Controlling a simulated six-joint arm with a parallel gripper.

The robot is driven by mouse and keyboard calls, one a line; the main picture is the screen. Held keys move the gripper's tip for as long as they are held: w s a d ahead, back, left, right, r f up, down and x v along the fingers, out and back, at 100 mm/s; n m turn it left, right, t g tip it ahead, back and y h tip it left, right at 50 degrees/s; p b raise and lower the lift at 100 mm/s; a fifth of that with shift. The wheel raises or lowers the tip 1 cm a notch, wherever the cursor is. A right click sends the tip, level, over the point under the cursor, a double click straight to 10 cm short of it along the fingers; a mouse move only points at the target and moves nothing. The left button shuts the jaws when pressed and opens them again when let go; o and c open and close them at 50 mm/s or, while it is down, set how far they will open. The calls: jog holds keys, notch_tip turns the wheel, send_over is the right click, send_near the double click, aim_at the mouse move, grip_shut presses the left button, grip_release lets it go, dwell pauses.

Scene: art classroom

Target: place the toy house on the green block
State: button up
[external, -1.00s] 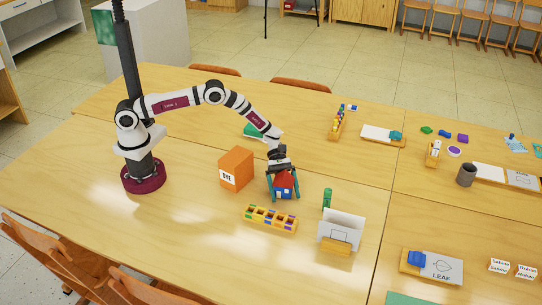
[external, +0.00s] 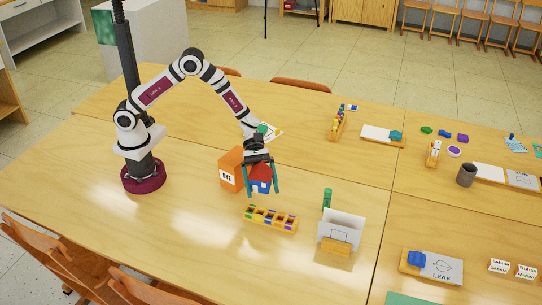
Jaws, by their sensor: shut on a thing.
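The toy house (external: 261,185), with a red roof and blue body, is between the fingers of my gripper (external: 262,188). My gripper is shut on it and points down. The house looks held above the table, in front of the right side of the orange box; its exact height is hard to tell. A slim green piece (external: 327,198) stands upright to the right. Another green piece (external: 263,128) shows behind my arm, partly hidden. I cannot tell for sure which is the green block.
The orange box (external: 232,169) marked DYE is close to the left of my gripper. A tray with coloured compartments (external: 270,219) lies in front. A white card in a wooden stand (external: 341,230) is at the front right. The table left of the box is clear.

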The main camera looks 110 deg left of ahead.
jog(key=s+a+r+n+t+y, duration=0.25)
jog(key=a+n+t+y, duration=0.2)
jog(key=a, duration=1.25)
jog(key=n+y, duration=0.6)
jog(key=n, duration=0.1)
send_over(260, 128)
jog(key=shift+t, duration=0.45)
notch_tip(260, 128, down, 5)
jog(key=shift+f, duration=0.1)
notch_tip(260, 128, down, 3)
jog(key=shift+s+f, duration=0.1)
jog(key=shift+f, duration=0.45)
